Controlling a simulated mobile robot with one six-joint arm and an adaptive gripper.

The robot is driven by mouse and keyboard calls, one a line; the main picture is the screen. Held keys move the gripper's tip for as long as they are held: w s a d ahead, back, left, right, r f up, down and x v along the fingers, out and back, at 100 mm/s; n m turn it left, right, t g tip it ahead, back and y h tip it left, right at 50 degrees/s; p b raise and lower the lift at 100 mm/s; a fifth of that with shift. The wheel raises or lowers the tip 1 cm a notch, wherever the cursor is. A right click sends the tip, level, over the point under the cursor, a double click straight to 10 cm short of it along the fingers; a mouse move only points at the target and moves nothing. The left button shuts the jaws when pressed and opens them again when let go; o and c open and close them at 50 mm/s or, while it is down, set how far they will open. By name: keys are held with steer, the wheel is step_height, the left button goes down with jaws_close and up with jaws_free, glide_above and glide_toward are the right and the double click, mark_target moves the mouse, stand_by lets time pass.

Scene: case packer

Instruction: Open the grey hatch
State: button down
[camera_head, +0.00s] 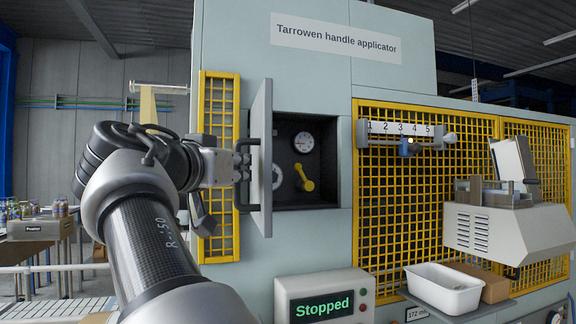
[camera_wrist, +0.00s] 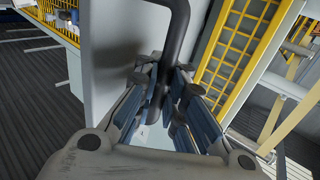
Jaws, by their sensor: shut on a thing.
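The grey hatch (camera_head: 262,160) on the machine front stands swung wide open, its panel jutting out toward me and seen nearly edge-on. Behind it is a dark recess (camera_head: 310,130) with a round gauge (camera_head: 303,142) and a yellow lever (camera_head: 305,178). My gripper (camera_head: 238,165) is at the outer face of the hatch, at its dark handle. In the wrist view the black bar handle (camera_wrist: 178,40) runs down between the fingers of my gripper (camera_wrist: 160,95), which are shut on it. The fingers partly hide the handle's lower end.
Yellow mesh guards (camera_head: 218,120) flank the recess. A control box (camera_head: 324,298) reading "Stopped" sits below it. To the right are a numbered scale (camera_head: 400,129), a white bin (camera_head: 443,287) and a grey unit (camera_head: 510,230). A table with cans stands far left.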

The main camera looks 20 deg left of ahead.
steer(key=shift+a+f, duration=0.1)
steer(key=shift+f, duration=0.2)
